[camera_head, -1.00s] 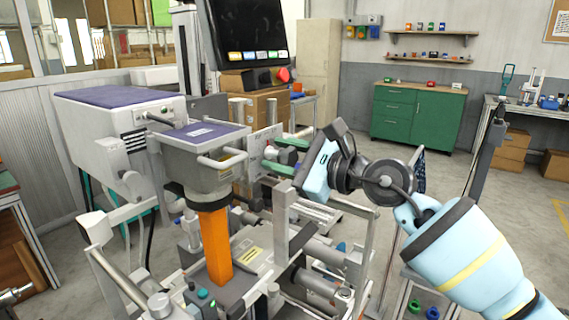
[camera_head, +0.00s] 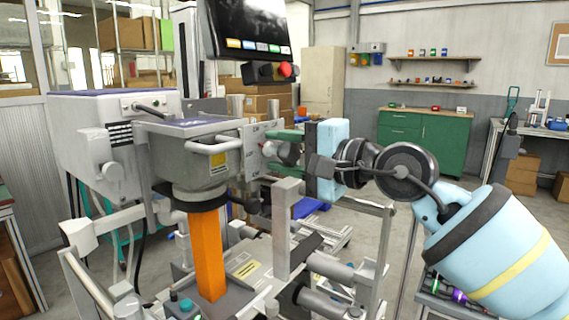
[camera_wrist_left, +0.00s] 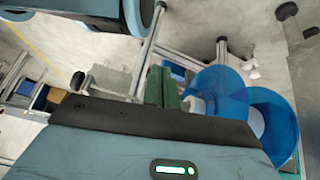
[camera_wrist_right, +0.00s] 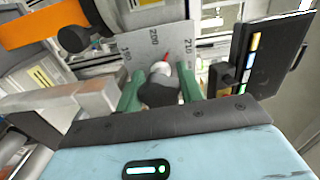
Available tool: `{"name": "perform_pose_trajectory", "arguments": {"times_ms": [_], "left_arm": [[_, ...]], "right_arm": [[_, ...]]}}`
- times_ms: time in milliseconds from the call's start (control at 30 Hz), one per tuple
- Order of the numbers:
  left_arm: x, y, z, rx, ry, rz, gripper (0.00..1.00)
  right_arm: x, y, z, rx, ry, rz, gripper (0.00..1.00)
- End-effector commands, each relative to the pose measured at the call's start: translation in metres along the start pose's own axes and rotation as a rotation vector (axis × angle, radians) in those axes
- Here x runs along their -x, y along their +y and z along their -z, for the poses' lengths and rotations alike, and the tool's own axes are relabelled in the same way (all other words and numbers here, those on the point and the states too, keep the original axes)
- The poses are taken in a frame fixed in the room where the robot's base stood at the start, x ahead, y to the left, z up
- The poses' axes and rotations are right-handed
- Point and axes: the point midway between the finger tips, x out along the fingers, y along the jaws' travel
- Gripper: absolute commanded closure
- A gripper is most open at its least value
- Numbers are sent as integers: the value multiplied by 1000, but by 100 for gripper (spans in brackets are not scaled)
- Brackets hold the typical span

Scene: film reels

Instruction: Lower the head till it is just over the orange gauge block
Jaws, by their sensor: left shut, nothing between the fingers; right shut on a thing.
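The grey machine head (camera_head: 195,158) stands over the upright orange gauge block (camera_head: 208,255). The head's dark lower ring is right at the block's top; I cannot tell whether they touch. The block also shows in the right wrist view (camera_wrist_right: 45,25). My right gripper (camera_head: 287,148) is shut on a round grey knob (camera_wrist_right: 160,72) beside the head, one green finger on each side. Behind the knob is a scale plate (camera_wrist_right: 140,45) marked 190, 200 and 210, with a red pointer between 200 and 210. My left gripper (camera_wrist_left: 162,87) is shut and empty, away from the machine head.
A dark monitor (camera_head: 247,28) with a red button hangs above the machine. Metal rails and a grey post (camera_head: 286,228) stand in front of the knob. A green cabinet (camera_head: 425,140) stands at the back.

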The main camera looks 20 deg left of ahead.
Motion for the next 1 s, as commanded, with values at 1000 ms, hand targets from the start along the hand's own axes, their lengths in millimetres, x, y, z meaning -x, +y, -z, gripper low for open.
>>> {"name": "perform_pose_trajectory", "arguments": {"times_ms": [1000], "left_arm": [[-27, -8, -11, -22, -3, 4, 100]], "right_arm": [[2, -21, -6, 560, 5, 43, 88]]}}
